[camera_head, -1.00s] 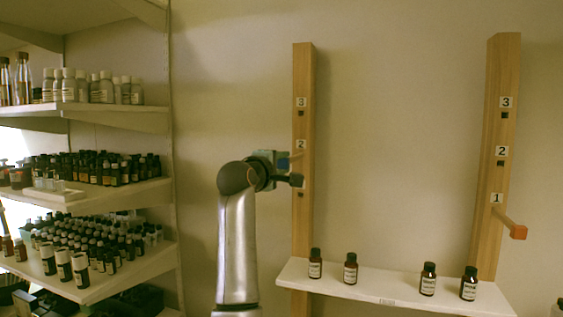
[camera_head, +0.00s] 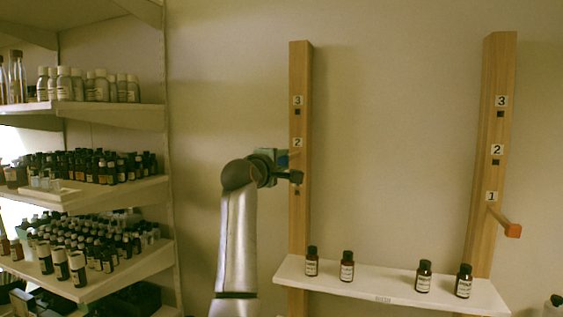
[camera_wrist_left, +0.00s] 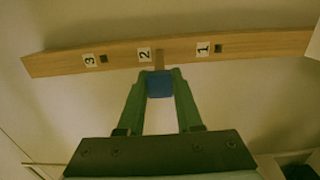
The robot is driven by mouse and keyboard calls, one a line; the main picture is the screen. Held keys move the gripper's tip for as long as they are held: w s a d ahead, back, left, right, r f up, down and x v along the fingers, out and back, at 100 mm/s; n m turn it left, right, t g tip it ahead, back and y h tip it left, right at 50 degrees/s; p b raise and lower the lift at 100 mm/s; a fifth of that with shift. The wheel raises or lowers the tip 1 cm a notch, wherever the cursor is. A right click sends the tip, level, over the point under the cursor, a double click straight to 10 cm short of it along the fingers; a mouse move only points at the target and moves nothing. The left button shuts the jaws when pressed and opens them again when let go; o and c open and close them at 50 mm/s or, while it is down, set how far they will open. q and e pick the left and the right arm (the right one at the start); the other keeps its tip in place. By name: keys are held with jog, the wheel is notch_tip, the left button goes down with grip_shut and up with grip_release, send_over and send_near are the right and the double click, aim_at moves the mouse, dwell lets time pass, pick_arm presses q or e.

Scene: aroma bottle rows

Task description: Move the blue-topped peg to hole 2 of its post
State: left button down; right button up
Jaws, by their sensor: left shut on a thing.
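The left post (camera_head: 301,70) is a wooden upright with labels 3 and 2 in the head view. My left gripper (camera_head: 287,165) is in front of it, level with a spot just below label 2. In the left wrist view my left gripper (camera_wrist_left: 160,78) is shut on the blue-topped peg (camera_wrist_left: 160,85). The peg's wooden shaft (camera_wrist_left: 159,60) points at the post beside label 2 (camera_wrist_left: 144,54) and covers hole 2. I cannot tell how deep the shaft sits, if at all. The holes by labels 3 (camera_wrist_left: 104,59) and 1 (camera_wrist_left: 219,48) look empty.
The right post (camera_head: 497,80) carries an orange-topped peg (camera_head: 513,230) at hole 1. A white shelf (camera_head: 390,297) with several dark bottles joins the posts below. Shelves of bottles (camera_head: 110,115) stand at the left. The wall between the posts is clear.

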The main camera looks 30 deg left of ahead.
pick_arm(q)
jog(key=shift+w, duration=0.1)
jog(key=c, duration=0.5)
grip_release()
jog(key=shift+s, duration=0.45)
jog(key=s+d+b, duration=0.2)
jog(key=s+b, duration=0.2)
jog(key=s, duration=0.7)
jog(key=shift+s+d, duration=0.15)
jog(key=shift+s, duration=0.1)
